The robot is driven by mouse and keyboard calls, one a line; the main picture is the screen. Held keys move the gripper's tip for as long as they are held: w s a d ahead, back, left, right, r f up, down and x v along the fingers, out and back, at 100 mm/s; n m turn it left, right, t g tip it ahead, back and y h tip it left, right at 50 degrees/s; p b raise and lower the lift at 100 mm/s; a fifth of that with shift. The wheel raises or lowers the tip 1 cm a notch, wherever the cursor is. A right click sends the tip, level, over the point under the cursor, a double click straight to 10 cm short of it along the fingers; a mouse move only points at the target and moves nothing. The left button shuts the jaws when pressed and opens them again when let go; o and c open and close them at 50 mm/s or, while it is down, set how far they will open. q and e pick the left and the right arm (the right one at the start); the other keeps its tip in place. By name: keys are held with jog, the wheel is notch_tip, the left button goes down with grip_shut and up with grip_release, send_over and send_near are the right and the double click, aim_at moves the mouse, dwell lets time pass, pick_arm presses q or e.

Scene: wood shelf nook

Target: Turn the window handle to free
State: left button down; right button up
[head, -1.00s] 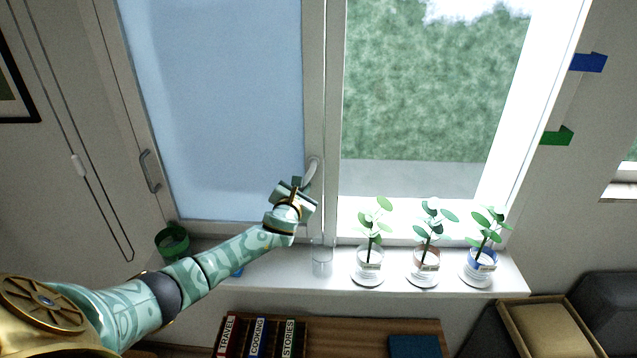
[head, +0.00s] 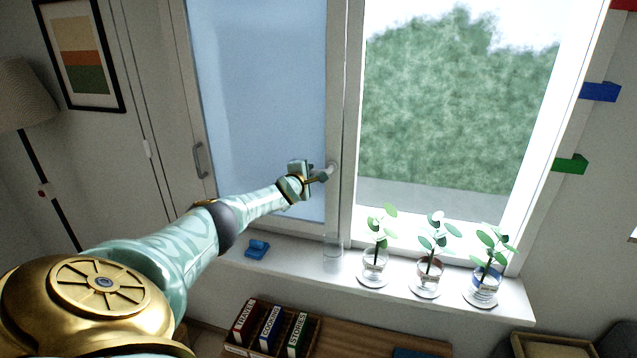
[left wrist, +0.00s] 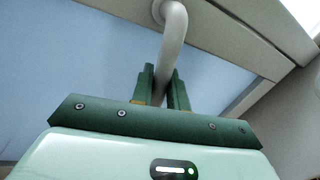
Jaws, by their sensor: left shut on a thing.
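The window handle (head: 332,167) is a grey curved lever on the white frame post between the two panes. In the head view it extends to the left from its mount, largely covered by my gripper. My left gripper (head: 321,176) is at the handle from the left. In the left wrist view the bent handle (left wrist: 173,38) comes down from its mount, and the green fingers of my left gripper (left wrist: 160,88) are shut on its grip from both sides. The blue-tinted window sash (head: 262,100) lies flat in its frame behind the arm. My right gripper is out of view.
A clear glass (head: 332,246) stands on the white sill below the handle. Several potted plants (head: 376,258) line the sill to its right. A blue object (head: 257,248) lies on the sill below my left arm. Books (head: 270,325) stand below the sill.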

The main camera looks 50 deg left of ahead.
pick_arm(q)
jog(key=shift+r+m+p, duration=0.5)
jog(key=shift+r+m, duration=0.1)
jog(key=shift+m, duration=0.1)
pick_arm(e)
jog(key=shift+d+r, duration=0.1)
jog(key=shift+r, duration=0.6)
pick_arm(q)
jog(key=shift+y, duration=0.3)
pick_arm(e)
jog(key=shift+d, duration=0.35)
pick_arm(q)
jog(key=c, duration=1.4)
grip_release()
jog(key=shift+w, duration=0.1)
jog(key=shift+c, duration=0.2)
